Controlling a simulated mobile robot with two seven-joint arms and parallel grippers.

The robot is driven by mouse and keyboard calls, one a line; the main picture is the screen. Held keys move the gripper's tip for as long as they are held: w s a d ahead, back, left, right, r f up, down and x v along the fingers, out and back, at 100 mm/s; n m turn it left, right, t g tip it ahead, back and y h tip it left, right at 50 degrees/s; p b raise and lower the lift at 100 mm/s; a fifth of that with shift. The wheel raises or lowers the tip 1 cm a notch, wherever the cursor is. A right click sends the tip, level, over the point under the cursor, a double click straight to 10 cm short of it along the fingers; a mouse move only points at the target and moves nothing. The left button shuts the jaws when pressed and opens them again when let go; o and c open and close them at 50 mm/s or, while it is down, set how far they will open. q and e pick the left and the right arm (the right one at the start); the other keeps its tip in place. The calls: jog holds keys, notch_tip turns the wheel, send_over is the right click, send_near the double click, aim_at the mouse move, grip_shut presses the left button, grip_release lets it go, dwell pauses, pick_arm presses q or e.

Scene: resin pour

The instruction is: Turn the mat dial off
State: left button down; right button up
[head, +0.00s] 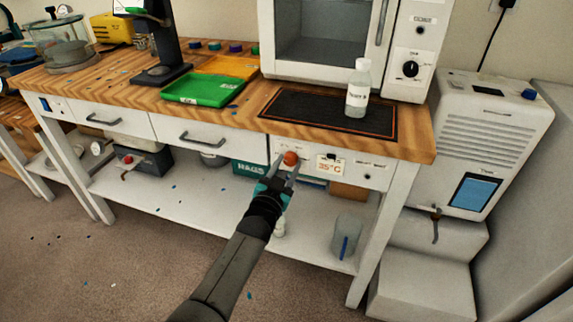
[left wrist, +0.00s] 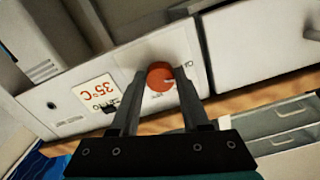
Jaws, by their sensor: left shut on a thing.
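The mat dial (head: 290,158) is an orange-red round knob on the white front panel under the bench top. It also shows in the left wrist view (left wrist: 160,76), between my fingertips. A label beside it reads 35°C (head: 329,164). My left gripper (head: 284,170) is shut on the dial, one finger at each side. The black mat (head: 300,106) with an orange border lies on the bench above the panel. A white bottle with a label (head: 357,90) stands upright on it. My right gripper is in neither view.
A white oven (head: 335,40) stands at the back of the bench. A green tray (head: 203,90) lies to the left. Drawers (head: 198,136) are left of the panel. A white machine with a blue screen (head: 490,140) stands right of the bench. The lower shelf holds a grey container (head: 346,236).

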pick_arm(q)
jog(key=shift+n, duration=1.5)
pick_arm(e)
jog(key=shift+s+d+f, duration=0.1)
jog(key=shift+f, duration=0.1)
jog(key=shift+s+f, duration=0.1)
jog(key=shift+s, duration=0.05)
pick_arm(q)
jog(key=shift+c, duration=2)
grip_release()
jog(key=shift+d, duration=0.1)
jog(key=shift+s, duration=0.15)
